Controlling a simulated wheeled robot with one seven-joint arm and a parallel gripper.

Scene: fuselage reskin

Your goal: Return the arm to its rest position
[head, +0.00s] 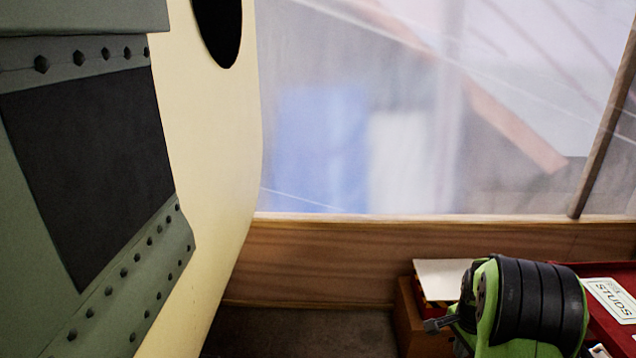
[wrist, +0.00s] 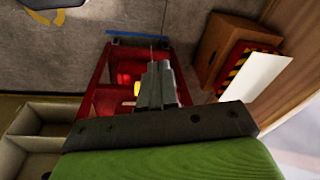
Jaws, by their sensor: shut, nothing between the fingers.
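My gripper (wrist: 157,70) shows in the wrist view with its grey fingers together and nothing between them. From that view it lies over the red cart or tray (wrist: 92,92), apart from anything it could touch as far as I can see. In the head view a green and black link of my arm (head: 540,305) stands folded at the bottom right, in front of the red cart (head: 610,270). My fingertips cannot be made out clearly in the head view.
The fuselage's cream skin (head: 215,190) and green riveted panel (head: 25,185) with a dark opening fill the left. A brown box (wrist: 225,45), a hazard-striped box (wrist: 240,68) and a white panel (wrist: 262,88) stand close right of my gripper. Beige bins (wrist: 35,120) lie left.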

